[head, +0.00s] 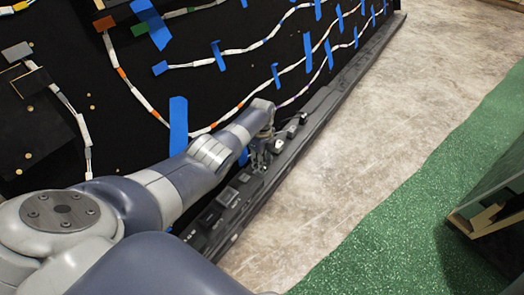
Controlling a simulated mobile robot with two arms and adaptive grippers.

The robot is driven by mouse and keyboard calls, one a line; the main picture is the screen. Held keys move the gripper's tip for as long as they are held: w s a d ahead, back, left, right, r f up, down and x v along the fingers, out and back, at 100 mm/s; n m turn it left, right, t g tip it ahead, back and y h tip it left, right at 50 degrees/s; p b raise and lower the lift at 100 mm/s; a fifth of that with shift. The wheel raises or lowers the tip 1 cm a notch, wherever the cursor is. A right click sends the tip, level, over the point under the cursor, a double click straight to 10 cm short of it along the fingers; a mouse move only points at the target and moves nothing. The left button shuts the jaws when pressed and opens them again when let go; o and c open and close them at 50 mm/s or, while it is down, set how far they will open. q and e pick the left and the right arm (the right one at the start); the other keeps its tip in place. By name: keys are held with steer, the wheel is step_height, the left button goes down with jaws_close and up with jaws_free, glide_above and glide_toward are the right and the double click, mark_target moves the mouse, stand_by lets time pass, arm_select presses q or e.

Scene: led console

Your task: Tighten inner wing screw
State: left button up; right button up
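My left arm reaches in from the lower left, and its gripper (260,158) points down at the dark console ledge (328,98) below the black panel. The fingers are small and dark against the ledge, so I cannot tell whether they are open or shut, or whether they touch anything. A pale knob-like fitting (278,146) sits just right of the gripper, and another (292,131) is a little farther along the ledge. I cannot make out which part is the inner wing screw; the gripper may hide it. My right gripper is not in view.
The black panel (245,85) with white cable strips and blue tape (178,125) rises along the left side of the ledge. Bare mottled floor (385,125) and green carpet (400,235) lie to the right. A dark wood-edged structure (490,215) stands at the right edge.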

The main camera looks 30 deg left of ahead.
arm_select(q)
step_height(320, 180, up, 12)
steer(key=shift+f, duration=0.15)
stand_by(0.4)
stand_by(0.4)
